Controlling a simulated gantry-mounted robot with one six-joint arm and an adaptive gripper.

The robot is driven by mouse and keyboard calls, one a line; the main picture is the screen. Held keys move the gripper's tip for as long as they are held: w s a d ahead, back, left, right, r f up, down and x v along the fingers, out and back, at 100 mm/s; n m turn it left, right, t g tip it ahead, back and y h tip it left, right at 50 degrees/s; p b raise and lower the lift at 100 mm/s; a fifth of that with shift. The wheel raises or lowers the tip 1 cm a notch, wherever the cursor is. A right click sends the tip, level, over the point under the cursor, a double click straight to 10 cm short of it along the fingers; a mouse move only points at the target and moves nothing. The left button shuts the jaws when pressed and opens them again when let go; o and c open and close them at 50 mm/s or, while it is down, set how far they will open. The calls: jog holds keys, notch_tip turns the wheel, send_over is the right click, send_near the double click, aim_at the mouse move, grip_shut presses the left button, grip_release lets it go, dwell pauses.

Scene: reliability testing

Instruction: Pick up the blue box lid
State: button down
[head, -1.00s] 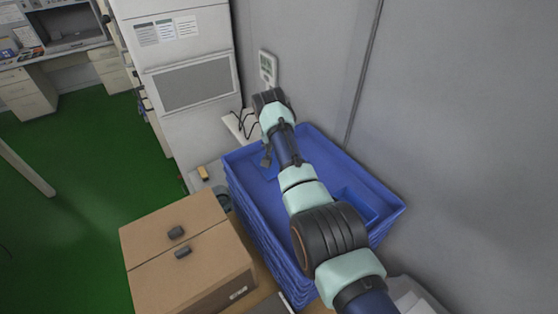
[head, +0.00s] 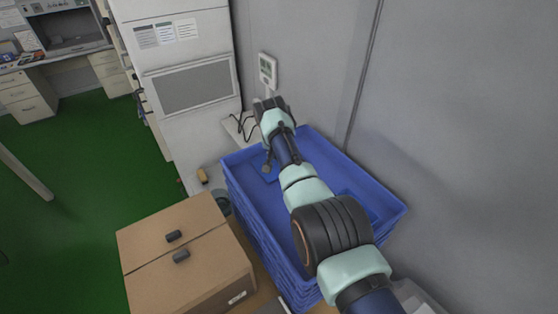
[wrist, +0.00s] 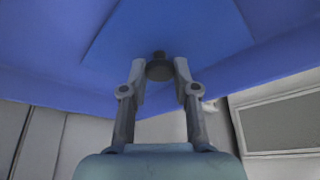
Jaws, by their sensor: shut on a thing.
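The blue box lid (wrist: 205,25) fills the upper middle of the wrist view, with a small dark round knob (wrist: 159,68) on it. I cannot tell whether the lid touches the crate floor.
A closed cardboard box (head: 150,250) with two dark knobs stands left of the stacked crates. A second blue panel (head: 360,203) lies in the crate's right part. A grey wall (head: 460,130) is close on the right. A white cabinet (head: 190,60) stands behind.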

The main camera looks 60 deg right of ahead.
notch_tip(320, 180, up, 20)
jog(key=p, duration=0.6)
